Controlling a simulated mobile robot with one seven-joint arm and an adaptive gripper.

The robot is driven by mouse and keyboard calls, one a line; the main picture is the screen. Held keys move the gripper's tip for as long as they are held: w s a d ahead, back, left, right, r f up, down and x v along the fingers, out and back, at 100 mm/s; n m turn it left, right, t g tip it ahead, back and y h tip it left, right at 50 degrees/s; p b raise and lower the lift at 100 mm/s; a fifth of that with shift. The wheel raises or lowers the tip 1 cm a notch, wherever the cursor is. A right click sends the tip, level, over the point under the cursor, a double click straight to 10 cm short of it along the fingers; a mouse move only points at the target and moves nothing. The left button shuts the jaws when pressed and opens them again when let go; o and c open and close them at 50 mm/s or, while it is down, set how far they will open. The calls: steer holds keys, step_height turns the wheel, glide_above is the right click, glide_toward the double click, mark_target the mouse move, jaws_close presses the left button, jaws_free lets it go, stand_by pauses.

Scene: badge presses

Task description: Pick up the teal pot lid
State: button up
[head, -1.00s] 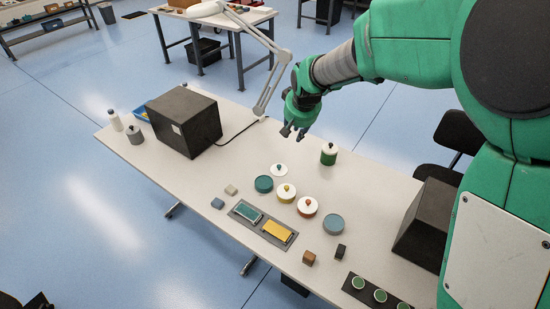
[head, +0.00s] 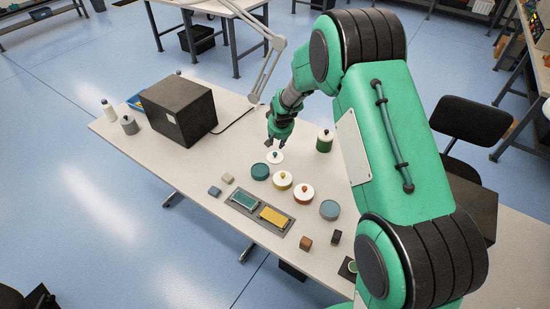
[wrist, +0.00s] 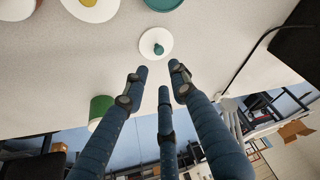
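The teal pot lid (head: 275,157) is a white disc with a teal knob, lying flat on the table. In the wrist view the lid (wrist: 155,45) is just beyond my fingertips, near the top middle. My gripper (head: 272,146) is just above and behind the lid in the head view. In the wrist view its three fingers (wrist: 160,70) are spread apart with nothing between them. The open teal pot (head: 260,172) stands just in front of the lid; its edge shows in the wrist view (wrist: 163,3).
A yellow pot (head: 282,182) and a red pot (head: 303,194) wear white lids. An open blue-grey pot (head: 329,210) stands to their right. A green lidded pot (head: 324,142) stands right of my gripper. A black box (head: 178,110) and a lamp arm (head: 267,70) are to the left.

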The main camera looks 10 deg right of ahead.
stand_by(0.3)
steer(key=b, duration=0.1)
glide_above(275, 153)
steer(key=s, duration=0.3)
steer(key=shift+w+a+f, duration=0.1)
steer(key=shift+f, duration=3.85)
steer(key=shift+b+x, duration=0.75)
steer(key=shift+x, duration=1.85)
jaws_close()
